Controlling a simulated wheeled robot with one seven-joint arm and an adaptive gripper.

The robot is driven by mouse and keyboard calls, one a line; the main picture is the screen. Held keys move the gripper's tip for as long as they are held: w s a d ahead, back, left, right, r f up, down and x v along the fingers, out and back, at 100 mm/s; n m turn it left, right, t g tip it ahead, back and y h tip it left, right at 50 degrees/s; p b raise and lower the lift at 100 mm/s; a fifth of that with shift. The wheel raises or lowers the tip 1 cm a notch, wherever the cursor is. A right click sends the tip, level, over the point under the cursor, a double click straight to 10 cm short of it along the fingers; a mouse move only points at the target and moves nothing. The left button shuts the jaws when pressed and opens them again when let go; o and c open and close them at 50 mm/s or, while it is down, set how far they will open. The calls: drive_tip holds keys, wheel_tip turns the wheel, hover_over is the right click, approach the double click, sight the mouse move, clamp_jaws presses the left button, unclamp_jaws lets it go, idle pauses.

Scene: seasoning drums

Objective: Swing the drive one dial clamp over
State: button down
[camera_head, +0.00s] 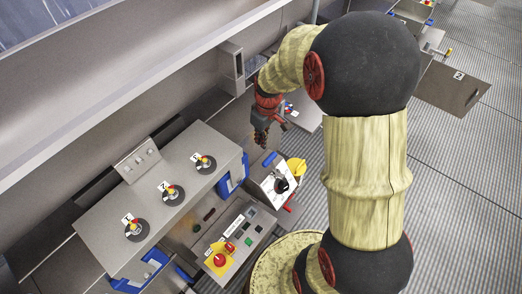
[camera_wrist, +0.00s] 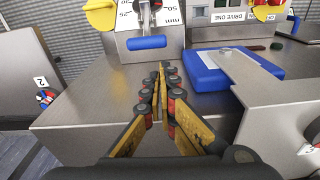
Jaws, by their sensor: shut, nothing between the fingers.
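A metal dial box (camera_head: 268,183) with a black knob (camera_head: 281,186), a yellow round part (camera_head: 297,166), a blue bar (camera_head: 269,158) and a red part stands right of the control panel. In the wrist view, the blue bar (camera_wrist: 146,42), the yellow part (camera_wrist: 100,14) and a dial face (camera_wrist: 150,14) marked 25 and 50 show at the top. A panel label (camera_wrist: 235,16) reads DRIVE ONE. I cannot tell which part is the dial clamp. My gripper (camera_head: 262,140), also in the wrist view (camera_wrist: 160,70), is shut and empty, above a metal surface and apart from the box.
The control panel (camera_head: 245,222) has a red stop button (camera_head: 219,260) on yellow. A metal bench (camera_head: 155,180) with three numbered knobs stands left. A wall ledge (camera_head: 130,85) runs behind.

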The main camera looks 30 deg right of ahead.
drive_tip(key=shift+w+d+f+n, duration=0.3)
drive_tip(key=shift+w+d+f, duration=0.2)
drive_tip(key=shift+w+f, duration=0.15)
drive_tip(key=f, duration=0.3)
drive_tip(key=f+b, duration=0.1)
drive_tip(key=f, duration=0.2)
drive_tip(key=w+f+b, duration=0.1)
drive_tip(key=f, duration=0.3)
drive_tip(key=shift+a, duration=0.15)
drive_tip(key=shift+s+r, duration=0.15)
drive_tip(key=shift+r, duration=0.05)
drive_tip(key=shift+s+r, duration=0.1)
drive_tip(key=shift+s, duration=0.1)
